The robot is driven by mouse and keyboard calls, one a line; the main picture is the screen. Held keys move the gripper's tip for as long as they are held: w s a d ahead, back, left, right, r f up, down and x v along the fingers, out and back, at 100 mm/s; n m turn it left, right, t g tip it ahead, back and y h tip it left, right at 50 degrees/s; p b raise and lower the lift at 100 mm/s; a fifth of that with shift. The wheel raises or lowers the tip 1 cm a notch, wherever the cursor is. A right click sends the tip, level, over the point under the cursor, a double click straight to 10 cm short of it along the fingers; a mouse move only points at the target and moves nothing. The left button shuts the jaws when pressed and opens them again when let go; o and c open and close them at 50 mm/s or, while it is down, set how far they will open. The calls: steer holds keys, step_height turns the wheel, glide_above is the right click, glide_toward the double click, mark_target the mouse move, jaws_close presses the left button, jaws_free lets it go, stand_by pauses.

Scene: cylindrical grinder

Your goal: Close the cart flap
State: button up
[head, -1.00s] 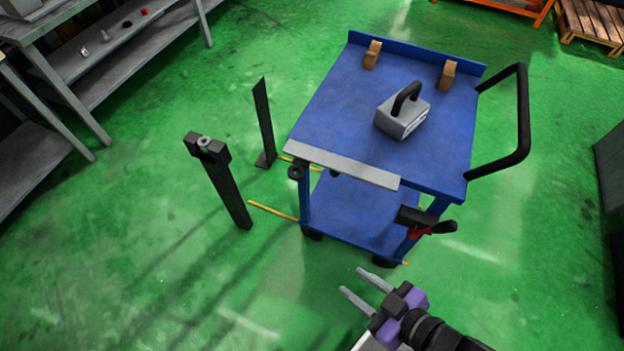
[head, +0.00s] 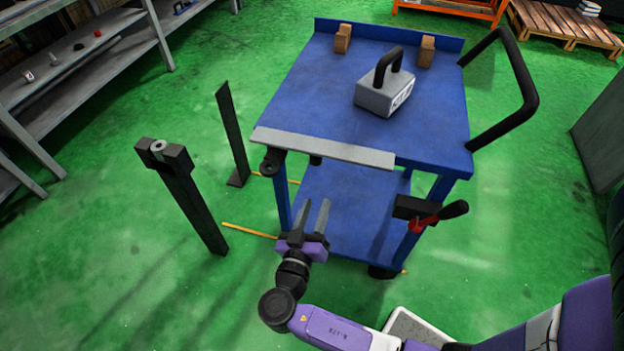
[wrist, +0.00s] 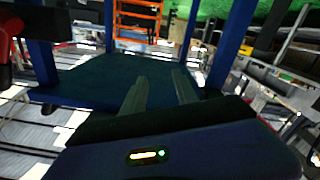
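The blue cart (head: 300,95) stands in front of me, with an upper deck and a lower shelf (head: 345,215). A grey strip (head: 322,147), which looks like the flap, runs along the near edge of the upper deck. A dark latch with a red and black handle (head: 430,216) sits at the near right post. My gripper (head: 314,205) is open and empty, below the strip and in front of the cart's near opening. In the wrist view, the two fingers (wrist: 160,88) are apart and point at the lower shelf (wrist: 90,80).
A grey block with a black handle (head: 386,92) and two brown blocks stand on the upper deck. Two dark posts (head: 185,200) stand left of the cart. A black push handle (head: 525,95) sticks out right. Green floor is clear at the front left.

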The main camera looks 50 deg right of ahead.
mark_target(313, 164)
steer(key=w+a+r+m+g+h+b, duration=0.3)
steer(key=r+m+g+h, duration=0.1)
steer(key=r+m+h, duration=0.3)
steer(key=shift+m+y, duration=0.3)
steer(key=shift+y, duration=0.4)
steer(key=p+x, duration=0.1)
steer(key=x, duration=0.7)
steer(key=shift+w, duration=0.15)
jaws_close()
